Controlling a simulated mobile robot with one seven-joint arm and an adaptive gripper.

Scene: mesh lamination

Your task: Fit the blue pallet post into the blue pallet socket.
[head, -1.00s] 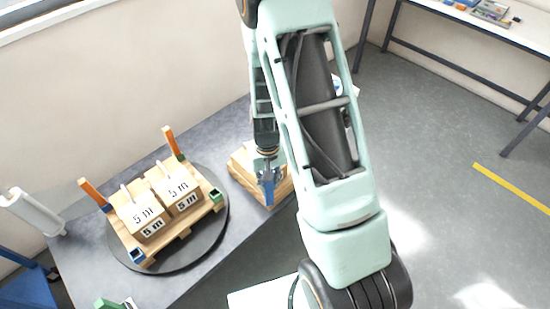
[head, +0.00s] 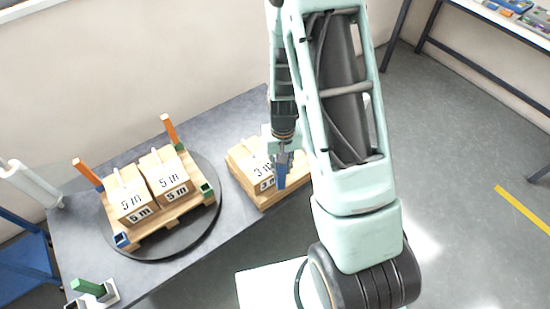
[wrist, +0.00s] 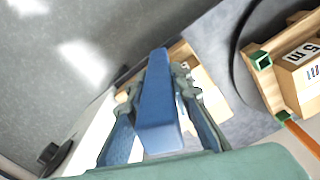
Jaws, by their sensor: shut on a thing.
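My gripper (head: 281,155) is shut on the blue pallet post (head: 281,174), which hangs down from it in front of the second pallet at the table's right end. In the wrist view the blue post (wrist: 157,100) sits between the two fingers. The blue pallet socket (head: 121,240) is an open blue square at the front left corner of the left pallet (head: 176,211). My gripper and the post are well to the right of it. The socket is not clearly seen in the wrist view.
The left pallet stands on a dark round turntable (head: 190,240) and carries two "5 m" boxes (head: 131,200). Orange posts (head: 170,130) rise at its back corners. A green socket (head: 206,188) is empty at its front right.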

